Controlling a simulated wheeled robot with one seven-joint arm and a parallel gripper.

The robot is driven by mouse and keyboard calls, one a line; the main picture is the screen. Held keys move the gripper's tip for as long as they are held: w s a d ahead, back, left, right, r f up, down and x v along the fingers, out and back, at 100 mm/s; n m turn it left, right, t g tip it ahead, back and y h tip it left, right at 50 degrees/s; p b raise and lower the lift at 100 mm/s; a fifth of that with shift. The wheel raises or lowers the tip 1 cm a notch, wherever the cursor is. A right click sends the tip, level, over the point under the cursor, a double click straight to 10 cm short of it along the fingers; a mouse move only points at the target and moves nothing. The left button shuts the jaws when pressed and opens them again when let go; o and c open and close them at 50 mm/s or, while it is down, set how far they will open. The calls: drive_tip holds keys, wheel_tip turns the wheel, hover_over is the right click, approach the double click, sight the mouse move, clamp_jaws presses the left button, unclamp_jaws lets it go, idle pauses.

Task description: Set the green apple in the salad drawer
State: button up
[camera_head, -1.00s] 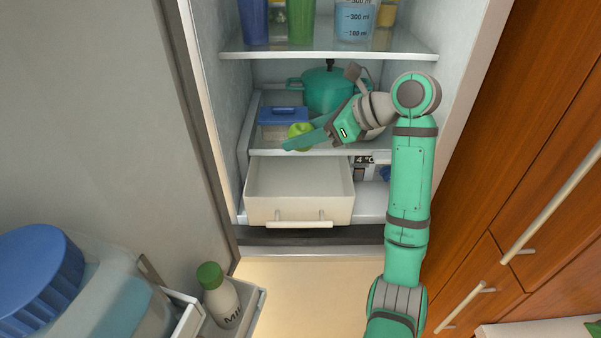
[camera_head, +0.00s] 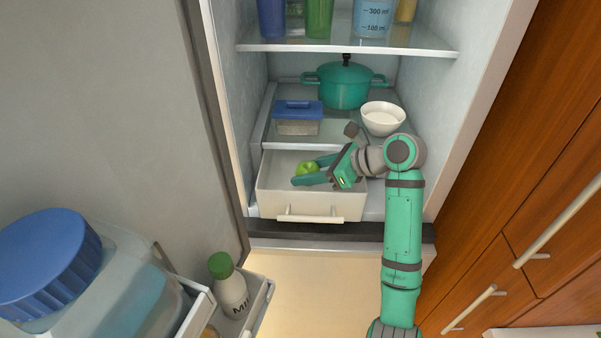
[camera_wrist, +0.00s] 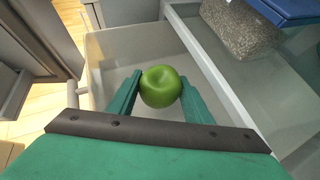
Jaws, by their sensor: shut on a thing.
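The green apple (camera_head: 306,169) is between the fingers of my gripper (camera_head: 316,172), which is shut on it. The wrist view also shows the apple (camera_wrist: 160,86) between both fingertips. The salad drawer (camera_head: 318,203) is a white box with a bar handle, pulled out at the bottom of the fridge. In the head view the apple and fingers are inside the drawer's outline. In the wrist view the drawer's pale floor (camera_wrist: 112,75) shows around the apple. I cannot tell whether the apple touches the floor.
Above and behind the drawer, a shelf holds a blue-lidded container (camera_head: 298,117), a teal pot (camera_head: 345,84) and a white bowl (camera_head: 382,118). A glass shelf (camera_head: 350,47) with cups is higher up. The door rack with a milk bottle (camera_head: 228,284) is at lower left.

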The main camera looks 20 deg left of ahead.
drive_tip(key=shift+w+a+f, duration=0.1)
drive_tip(key=shift+a+f, duration=0.05)
drive_tip(key=shift+a, duration=0.45)
drive_tip(key=shift+w+a+f, duration=0.1)
drive_tip(key=shift+a+f, duration=0.05)
drive_tip(key=shift+a, duration=0.4)
drive_tip(key=shift+d+f, duration=0.1)
drive_tip(key=shift+f, duration=0.2)
drive_tip(key=shift+f, duration=0.2)
